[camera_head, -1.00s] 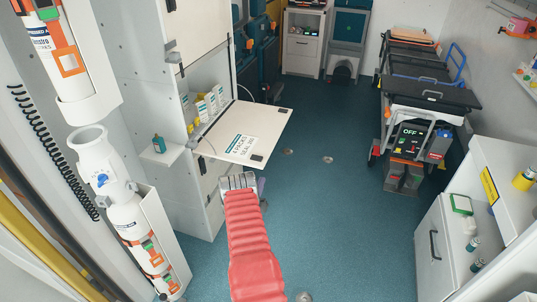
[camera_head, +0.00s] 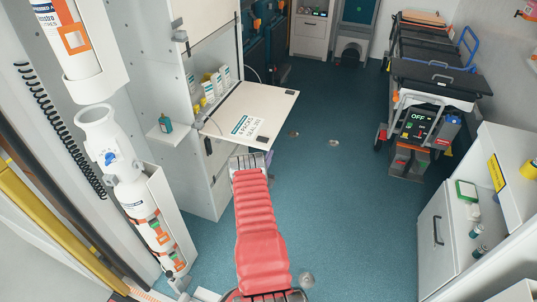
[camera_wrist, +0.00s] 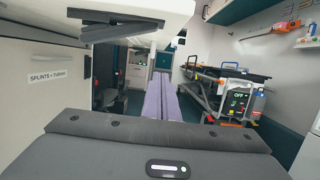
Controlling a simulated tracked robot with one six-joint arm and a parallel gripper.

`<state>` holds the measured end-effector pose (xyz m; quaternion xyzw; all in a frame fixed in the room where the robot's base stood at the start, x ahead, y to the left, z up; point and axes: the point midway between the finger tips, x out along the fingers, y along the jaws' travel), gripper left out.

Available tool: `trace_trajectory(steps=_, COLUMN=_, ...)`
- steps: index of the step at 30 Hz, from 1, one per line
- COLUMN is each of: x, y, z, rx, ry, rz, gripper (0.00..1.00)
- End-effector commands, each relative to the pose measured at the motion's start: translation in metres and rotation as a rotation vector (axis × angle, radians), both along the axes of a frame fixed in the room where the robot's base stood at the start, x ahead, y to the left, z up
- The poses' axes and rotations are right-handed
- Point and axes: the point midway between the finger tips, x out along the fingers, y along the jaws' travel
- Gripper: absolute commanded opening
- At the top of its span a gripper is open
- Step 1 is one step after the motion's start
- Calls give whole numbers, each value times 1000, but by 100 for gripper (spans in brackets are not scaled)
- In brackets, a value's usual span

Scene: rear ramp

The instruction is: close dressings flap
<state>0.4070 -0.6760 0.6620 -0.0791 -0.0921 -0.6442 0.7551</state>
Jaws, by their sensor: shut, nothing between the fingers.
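The dressings flap (camera_head: 272,108) is a white panel standing open, roughly level, out from the left wall cabinet. A printed paper label lies on its upper face. In the wrist view its pale underside (camera_wrist: 135,8) fills the upper left, with a dark hinged bracket below it. My gripper (camera_wrist: 160,76) shows there as two purple fingers, shut together and empty, pointing forward below and right of the flap. In the head view my red arm reaches toward the flap's near edge; the fingers are mostly hidden there. I cannot tell whether they touch the flap.
Small boxes (camera_head: 210,85) stand in the open compartment behind the flap. A small bottle (camera_head: 165,124) sits on a side shelf. Gas cylinders (camera_head: 145,215) line the left. A stretcher (camera_head: 435,75) stands back right, a white cabinet (camera_head: 438,232) front right.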

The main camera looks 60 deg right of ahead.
Motion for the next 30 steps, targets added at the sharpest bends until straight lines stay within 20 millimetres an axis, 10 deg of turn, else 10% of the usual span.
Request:
trace_trajectory(steps=15, x=8, y=-59, z=15, rx=-1, ry=-1, rz=-3, gripper=0)
trace_trajectory(steps=30, x=11, y=-73, z=37, rx=-1, ry=1, rz=-1, gripper=0)
